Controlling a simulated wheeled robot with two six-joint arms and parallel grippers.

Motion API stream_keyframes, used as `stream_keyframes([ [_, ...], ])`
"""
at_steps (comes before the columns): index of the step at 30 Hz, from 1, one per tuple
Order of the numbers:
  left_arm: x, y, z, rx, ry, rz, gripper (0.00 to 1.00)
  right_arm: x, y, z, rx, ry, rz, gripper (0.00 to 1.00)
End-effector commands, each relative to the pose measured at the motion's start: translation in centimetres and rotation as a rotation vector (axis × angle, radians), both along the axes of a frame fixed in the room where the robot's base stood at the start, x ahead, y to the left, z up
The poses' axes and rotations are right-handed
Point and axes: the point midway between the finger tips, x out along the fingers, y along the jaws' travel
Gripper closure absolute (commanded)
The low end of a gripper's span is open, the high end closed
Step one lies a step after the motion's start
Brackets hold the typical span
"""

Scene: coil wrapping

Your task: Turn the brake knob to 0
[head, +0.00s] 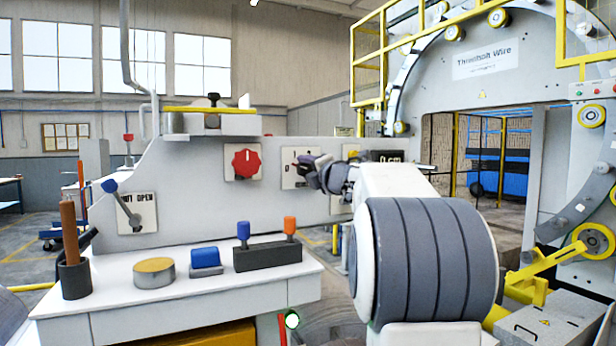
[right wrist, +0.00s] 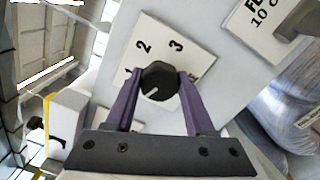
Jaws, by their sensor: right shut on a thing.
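The brake knob (right wrist: 158,80) is a round black knob with a short white mark, seen in the right wrist view. The mark lies on the lower part of its face in that picture, away from the 2 and 3. Its white plate (right wrist: 200,65) carries the figures 2 and 3, with a 1 partly hidden by a finger; I cannot read a 0. My right gripper (right wrist: 160,92) is shut on the knob, a purple finger on each side. In the head view my right gripper (head: 318,172) covers the knob in front of the plate (head: 288,181). My left gripper is not in view.
On the same grey panel are a red knob (head: 246,163) and a blue-tipped lever (head: 122,205) at the left. The white bench (head: 110,307) below holds a blue block (head: 206,260) and several other items. The yellow-railed wire machine (head: 480,95) stands right.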

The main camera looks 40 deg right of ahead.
Motion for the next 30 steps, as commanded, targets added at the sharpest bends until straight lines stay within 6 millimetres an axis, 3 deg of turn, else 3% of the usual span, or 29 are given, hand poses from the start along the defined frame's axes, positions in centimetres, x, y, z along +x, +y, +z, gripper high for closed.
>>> stream_keyframes([
  [13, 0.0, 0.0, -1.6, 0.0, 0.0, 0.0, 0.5, 0.0, 0.0, -0.2, -0.3, 0.073, 0.002, 1.0],
  [30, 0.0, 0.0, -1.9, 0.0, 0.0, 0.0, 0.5, 0.0, 0.0, -0.1, -0.387, 0.097, 0.003, 1.0],
])
